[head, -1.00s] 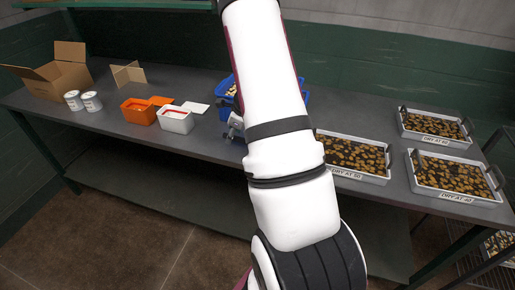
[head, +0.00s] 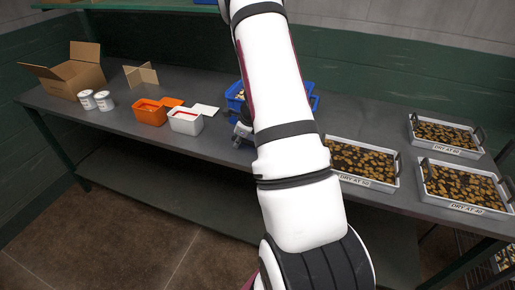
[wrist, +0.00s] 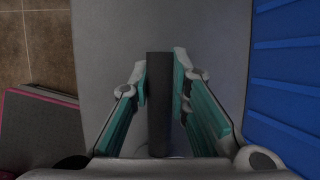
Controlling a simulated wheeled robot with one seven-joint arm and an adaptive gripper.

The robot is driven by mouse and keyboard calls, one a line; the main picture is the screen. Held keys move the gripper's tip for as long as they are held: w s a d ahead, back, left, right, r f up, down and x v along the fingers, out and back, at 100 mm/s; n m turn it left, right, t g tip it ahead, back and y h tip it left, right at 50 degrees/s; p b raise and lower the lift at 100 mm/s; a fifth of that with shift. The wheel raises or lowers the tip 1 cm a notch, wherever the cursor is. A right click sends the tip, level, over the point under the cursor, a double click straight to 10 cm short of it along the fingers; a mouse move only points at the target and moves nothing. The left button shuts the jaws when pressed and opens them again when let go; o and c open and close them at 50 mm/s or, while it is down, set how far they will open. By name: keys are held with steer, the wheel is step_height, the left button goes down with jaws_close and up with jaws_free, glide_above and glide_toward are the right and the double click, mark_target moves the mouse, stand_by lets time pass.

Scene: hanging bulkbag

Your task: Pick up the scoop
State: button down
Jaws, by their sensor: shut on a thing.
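The scoop shows in the wrist view only as a dark, straight handle (wrist: 159,105) that stands between the two fingers of my gripper (wrist: 160,80). The teal finger pads lie on either side of it, and my gripper is shut on it. The scoop's other parts are not seen. In the head view my gripper (head: 242,131) is a small grey shape at the table's front, left of my arm, and the scoop is hidden there. The blue crate (wrist: 287,75) is close on the right in the wrist view and behind my arm in the head view (head: 234,104).
On the grey table (head: 140,130) stand an orange tub (head: 149,116), a white tub (head: 185,126), two cans (head: 95,101) and an open cardboard box (head: 70,76). Labelled trays such as the "DRY AT 50" tray (head: 368,183) fill the right side. A shelf lies below.

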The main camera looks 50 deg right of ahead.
steer(key=shift+r, duration=0.5)
steer(key=v, duration=0.2)
steer(key=shift+a+r, duration=0.1)
steer(key=shift+r, duration=0.35)
steer(key=s+a+r+b, duration=0.1)
steer(key=s+a+b, duration=0.3)
steer(key=s, duration=1)
steer(key=shift+a, duration=1)
steer(key=shift+r, duration=0.15)
